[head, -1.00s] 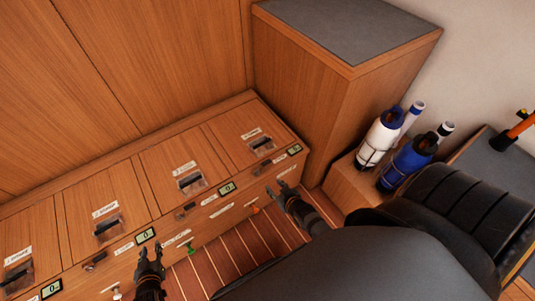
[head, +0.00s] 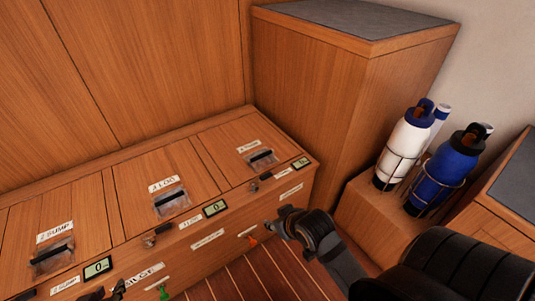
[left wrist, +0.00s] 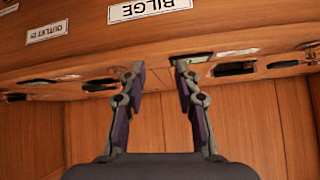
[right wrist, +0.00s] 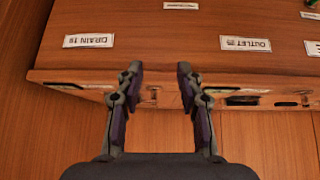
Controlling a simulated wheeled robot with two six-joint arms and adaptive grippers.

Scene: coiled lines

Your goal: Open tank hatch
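A wooden bench holds a row of square tank hatches in its top. The hatch labelled SUMP (head: 85,220) is at left, the one labelled LOO (head: 185,175) in the middle, and another hatch (head: 235,142) at far right. All lie flat and closed, each with a dark-handled recessed latch near its front edge. My left gripper (head: 118,289) is at the bottom edge of the head view, mostly cut off; the left wrist view shows it open and empty (left wrist: 160,69). My right gripper (head: 287,222) is in front of the bench's right end, open and empty in the right wrist view (right wrist: 160,70).
The bench front carries small displays, including one below the middle hatch (head: 215,208), plus labels and small fittings. A tall cabinet (head: 335,100) stands behind right. A white bottle (head: 404,150) and a blue bottle (head: 447,170) stand in racks at right. Striped floor (head: 262,272) lies before the bench.

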